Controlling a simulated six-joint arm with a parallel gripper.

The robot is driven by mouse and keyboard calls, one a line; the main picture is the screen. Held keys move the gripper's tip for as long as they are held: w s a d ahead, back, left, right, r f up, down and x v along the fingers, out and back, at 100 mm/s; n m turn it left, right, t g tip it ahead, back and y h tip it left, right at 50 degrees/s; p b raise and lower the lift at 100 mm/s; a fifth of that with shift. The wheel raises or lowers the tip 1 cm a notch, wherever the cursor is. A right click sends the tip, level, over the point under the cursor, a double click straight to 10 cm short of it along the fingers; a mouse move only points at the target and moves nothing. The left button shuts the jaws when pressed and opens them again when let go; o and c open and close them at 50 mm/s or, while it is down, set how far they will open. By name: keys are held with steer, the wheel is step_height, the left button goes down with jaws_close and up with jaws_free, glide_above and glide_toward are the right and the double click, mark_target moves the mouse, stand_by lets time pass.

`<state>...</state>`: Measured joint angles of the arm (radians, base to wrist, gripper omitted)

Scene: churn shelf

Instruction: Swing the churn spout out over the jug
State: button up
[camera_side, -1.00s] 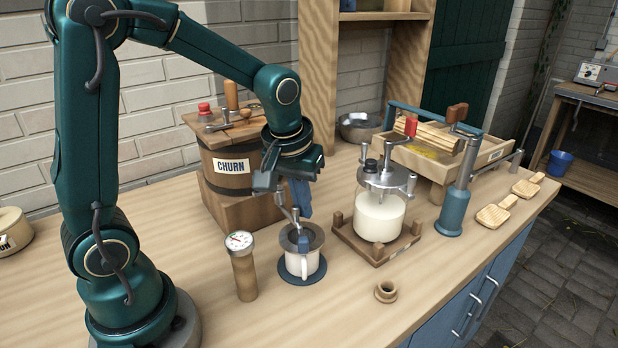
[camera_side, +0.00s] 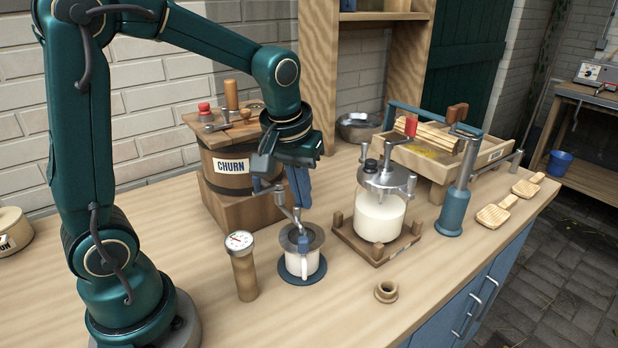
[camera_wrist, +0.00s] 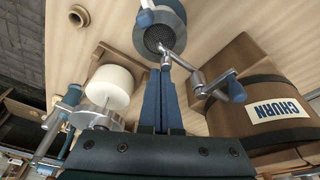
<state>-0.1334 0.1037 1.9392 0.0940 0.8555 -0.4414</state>
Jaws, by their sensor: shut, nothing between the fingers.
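The wooden churn (camera_side: 240,170), with a CHURN label, stands on a block; the wrist view shows it at the right (camera_wrist: 268,112). The grey spout (camera_side: 290,212) reaches from the churn's side, its outer end over the strainer (camera_side: 315,235) on the white jug (camera_side: 293,264). In the wrist view the spout (camera_wrist: 188,70) ends at the strainer's rim area. A blue-knobbed lever (camera_wrist: 232,88) joins the spout near the churn. My gripper (camera_side: 305,203) is shut and empty, its blue fingers beside the spout; in the wrist view its fingertips (camera_wrist: 165,72) point toward the strainer. I cannot tell whether they touch.
A dial thermometer (camera_side: 242,264) stands left of the jug. A glass milk jar (camera_side: 380,216) on a wooden stand is to the right, with a blue pump (camera_side: 453,208) beyond. A small wooden cup (camera_side: 386,291) lies in front. The bench front is mostly clear.

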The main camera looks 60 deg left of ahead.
mark_target(296, 207)
steer(key=shift+o, duration=0.4)
steer(key=shift+g, duration=0.4)
steer(key=shift+s+a+v, duration=0.1)
steer(key=shift+s+v, duration=0.05)
steer(key=shift+v, duration=0.95)
steer(key=shift+s+a+v, duration=0.15)
steer(key=shift+v, duration=1)
steer(key=shift+d+r, duration=0.2)
steer(key=shift+r, duration=0.15)
steer(key=s+d+f+m+t+h, duration=0.1)
steer(key=s+d+m+t, duration=0.2)
steer(key=s, duration=0.8)
steer(key=d+m, duration=0.2)
steer(key=m, duration=0.1)
steer(key=shift+f+t, duration=0.25)
steer(key=shift+t, duration=0.05)
